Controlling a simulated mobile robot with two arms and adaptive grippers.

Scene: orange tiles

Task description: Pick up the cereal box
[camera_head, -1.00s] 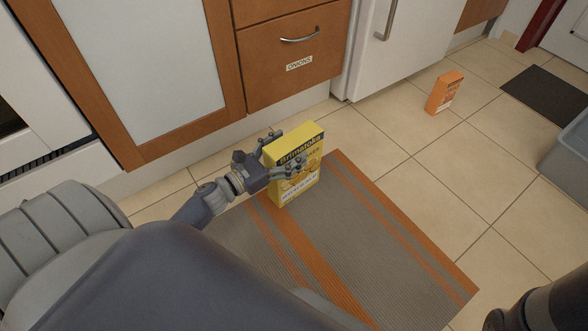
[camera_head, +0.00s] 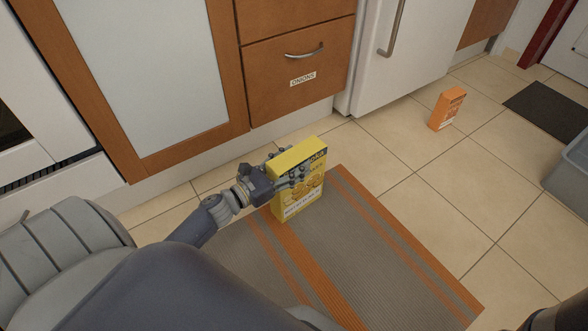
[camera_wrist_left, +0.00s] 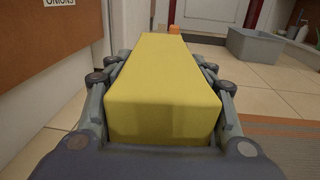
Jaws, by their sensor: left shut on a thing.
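A yellow cereal box (camera_head: 304,190) stands upright at the far left corner of a striped rug, below the onions drawer. My left gripper (camera_head: 284,166) is shut on the upper part of this box, with its fingers on both sides. In the left wrist view the yellow box (camera_wrist_left: 163,92) fills the space between the left gripper's fingers (camera_wrist_left: 165,85). The head view does not show clearly whether the box's base touches the rug. A dark part of my right arm shows at the bottom right corner, but its gripper is out of view.
A smaller orange box (camera_head: 447,108) stands on the tiles near the white fridge (camera_head: 415,45). A grey bin (camera_head: 570,165) is at the right edge, near a dark mat (camera_head: 550,108). Wooden cabinets (camera_head: 295,70) border the far side. Tiles right of the rug (camera_head: 330,245) are clear.

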